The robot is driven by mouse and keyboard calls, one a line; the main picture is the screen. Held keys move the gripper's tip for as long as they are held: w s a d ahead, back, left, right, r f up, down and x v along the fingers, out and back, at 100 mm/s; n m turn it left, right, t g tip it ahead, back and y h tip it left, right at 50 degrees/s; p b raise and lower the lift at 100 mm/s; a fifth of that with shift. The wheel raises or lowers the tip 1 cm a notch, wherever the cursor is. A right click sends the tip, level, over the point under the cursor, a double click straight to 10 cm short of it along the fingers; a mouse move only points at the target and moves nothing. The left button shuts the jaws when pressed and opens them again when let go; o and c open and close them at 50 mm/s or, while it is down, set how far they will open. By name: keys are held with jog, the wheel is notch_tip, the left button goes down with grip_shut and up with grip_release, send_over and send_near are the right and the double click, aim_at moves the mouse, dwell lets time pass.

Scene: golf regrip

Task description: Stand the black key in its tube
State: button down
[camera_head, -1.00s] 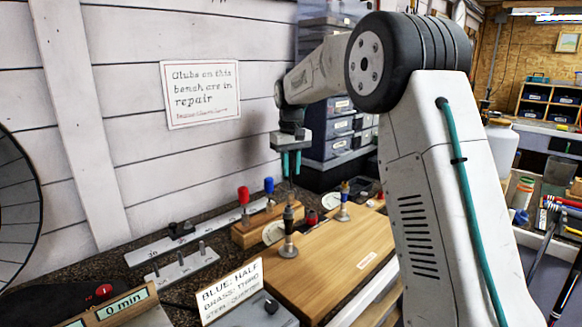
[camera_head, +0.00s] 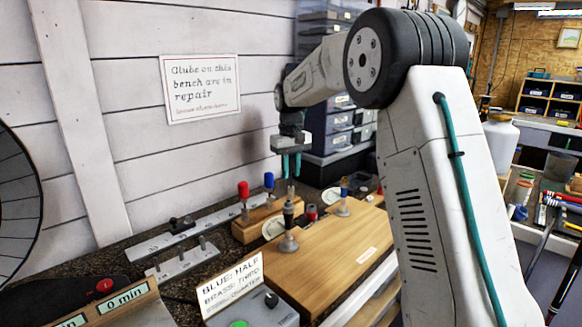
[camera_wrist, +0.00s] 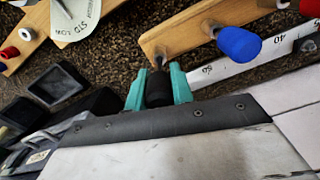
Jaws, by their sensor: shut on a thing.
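My gripper (camera_head: 291,166) is shut on the black key (camera_wrist: 157,88); the key's dark handle sits between the teal fingers (camera_wrist: 158,92) in the wrist view. Its thin shaft points at the near end of a wooden block (camera_wrist: 190,28). I cannot tell whether the tip is inside a hole or tube there or just above it. In the head view the gripper is over the right end of this block (camera_head: 240,236). A red-handled key (camera_head: 243,190) and a blue-handled key (camera_head: 269,181) stand upright in the block.
A wooden board (camera_head: 335,250) in front carries a dark post (camera_head: 288,212) and a blue-topped post (camera_head: 344,190). A metal rail (camera_head: 165,245) lies left of the block. Grey drawers (camera_head: 322,140) stand close behind the gripper. A handwritten card (camera_head: 232,285) stands at the front.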

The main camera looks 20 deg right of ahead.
aim_at(291, 158)
jog(key=shift+f, duration=1.1)
jog(key=c, duration=1.1)
grip_release()
notch_tip(291, 158, up, 8)
jog(key=shift+f, duration=0.25)
jog(key=shift+r, duration=0.15)
